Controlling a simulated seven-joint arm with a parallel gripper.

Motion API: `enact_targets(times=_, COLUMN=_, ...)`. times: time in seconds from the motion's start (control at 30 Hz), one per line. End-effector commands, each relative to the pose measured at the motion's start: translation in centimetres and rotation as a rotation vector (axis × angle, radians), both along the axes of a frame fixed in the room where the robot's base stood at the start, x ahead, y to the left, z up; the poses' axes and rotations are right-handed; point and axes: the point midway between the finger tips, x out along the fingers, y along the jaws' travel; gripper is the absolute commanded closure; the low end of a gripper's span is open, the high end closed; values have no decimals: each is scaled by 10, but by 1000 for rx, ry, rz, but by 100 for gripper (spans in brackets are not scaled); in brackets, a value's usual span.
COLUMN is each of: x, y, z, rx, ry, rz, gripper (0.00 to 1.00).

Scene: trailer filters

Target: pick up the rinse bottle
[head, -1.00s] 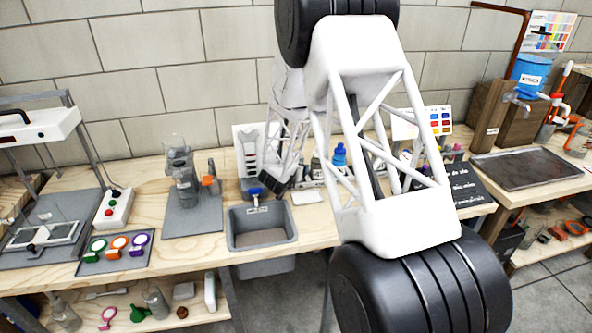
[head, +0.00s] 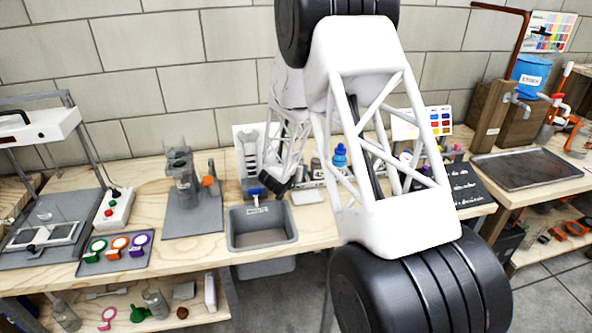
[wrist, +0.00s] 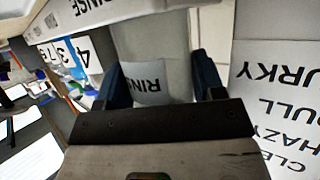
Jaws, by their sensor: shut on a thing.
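In the wrist view, the rinse bottle (wrist: 148,40) is a pale grey body with a printed label, of which the letters RIN show. The dark fingers of my gripper (wrist: 160,78) stand on either side of it, shut on it. The lower part of the bottle is hidden behind the gripper's body. In the head view, my gripper (head: 275,181) is low at the back of the bench, behind the grey basin. I cannot make out the rinse bottle there, and cannot tell whether it is clear of its support.
A white strip lettered RINSE (wrist: 88,12) is close to the bottle. A white card with printed words (wrist: 280,95) lies on the right. In the head view are a grey basin (head: 262,249), a blue-capped bottle (head: 340,158) and a black sign (head: 468,190).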

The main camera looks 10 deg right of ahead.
Motion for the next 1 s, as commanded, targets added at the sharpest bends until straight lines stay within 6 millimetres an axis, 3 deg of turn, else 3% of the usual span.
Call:
enact_targets(times=0.37, x=0, y=0, z=9, rx=0, ry=-3, rz=-1, gripper=73)
enact_targets(times=0.63, x=0, y=0, z=37, rx=2, ry=-3, rz=0, gripper=73)
enact_targets(times=1.0, x=-55, y=2, z=42, rx=0, ry=-2, rz=0, gripper=73)
